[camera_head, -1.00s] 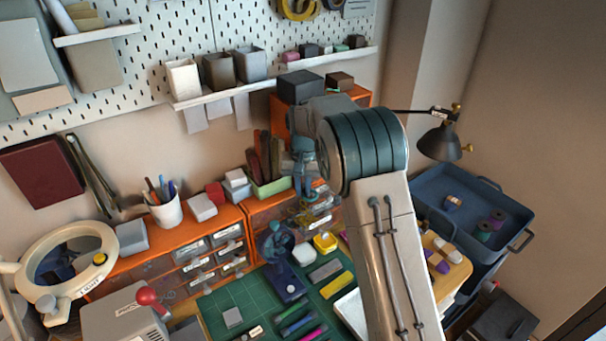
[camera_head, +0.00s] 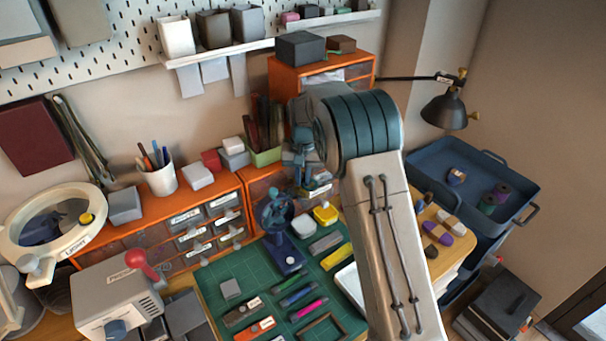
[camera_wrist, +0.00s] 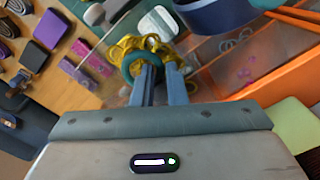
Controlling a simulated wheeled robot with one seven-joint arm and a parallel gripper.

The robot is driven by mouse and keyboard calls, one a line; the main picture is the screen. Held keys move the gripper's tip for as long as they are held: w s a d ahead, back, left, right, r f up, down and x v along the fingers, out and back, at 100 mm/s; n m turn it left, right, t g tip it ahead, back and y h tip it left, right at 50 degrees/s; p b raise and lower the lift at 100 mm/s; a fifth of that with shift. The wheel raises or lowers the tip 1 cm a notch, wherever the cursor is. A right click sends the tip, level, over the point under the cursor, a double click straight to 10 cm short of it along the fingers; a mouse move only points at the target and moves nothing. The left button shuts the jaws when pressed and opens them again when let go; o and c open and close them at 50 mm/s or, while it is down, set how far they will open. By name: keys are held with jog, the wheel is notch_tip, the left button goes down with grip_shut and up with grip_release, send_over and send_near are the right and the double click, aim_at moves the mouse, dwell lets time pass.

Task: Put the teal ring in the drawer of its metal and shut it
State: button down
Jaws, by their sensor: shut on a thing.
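The teal band sits against an ornate gold-coloured part (camera_wrist: 146,46); I cannot tell exactly how the two join. In the head view my gripper (camera_head: 300,182) hangs in front of the right orange drawer unit (camera_head: 257,192), and the ring cannot be made out. In the wrist view a clear drawer (camera_wrist: 216,66) holding several pale rings lies just right of the fingers. Its label cannot be read there.
The left orange unit (camera_head: 150,232) has several labelled clear drawers. A blue fan-like tool (camera_head: 275,212) stands close in front of the right unit. The green mat (camera_head: 225,268) holds several tools. A blue tray (camera_head: 470,170) and a lamp (camera_head: 442,112) are at right.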

jog(key=shift+f, duration=0.35)
jog(key=shift+f, duration=0.35)
dwell(0.4)
jog(key=c, duration=1.4)
grip_release()
jog(key=shift+o, duration=0.2)
jog(key=shift+a, duration=0.1)
